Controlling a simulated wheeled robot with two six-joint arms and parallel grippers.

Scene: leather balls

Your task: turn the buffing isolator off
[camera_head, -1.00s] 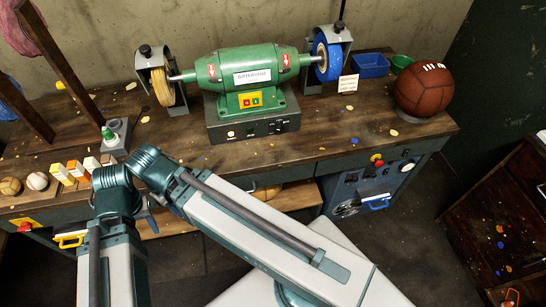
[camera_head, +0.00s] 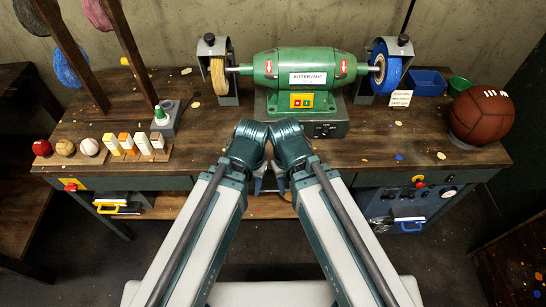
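The green buffing machine (camera_head: 303,68) stands at the back of the bench, with a yellow switch plate (camera_head: 302,101) bearing a red and a green button. A red knob on a yellow plate (camera_head: 71,185) sits on the bench's left front. Another red knob with yellow (camera_head: 419,180) sits at the top of the blue cabinet on the right. I cannot tell from the labels which is the buffing isolator, nor its position. Both my arms rise in the middle and fold at the bench's front edge.
A brown ball (camera_head: 481,115) rests at the bench's right end, near a blue bin (camera_head: 424,83). Small balls and several blocks line the left front on a wooden strip (camera_head: 68,159). A wooden rack with hanging coils (camera_head: 68,62) stands at the left.

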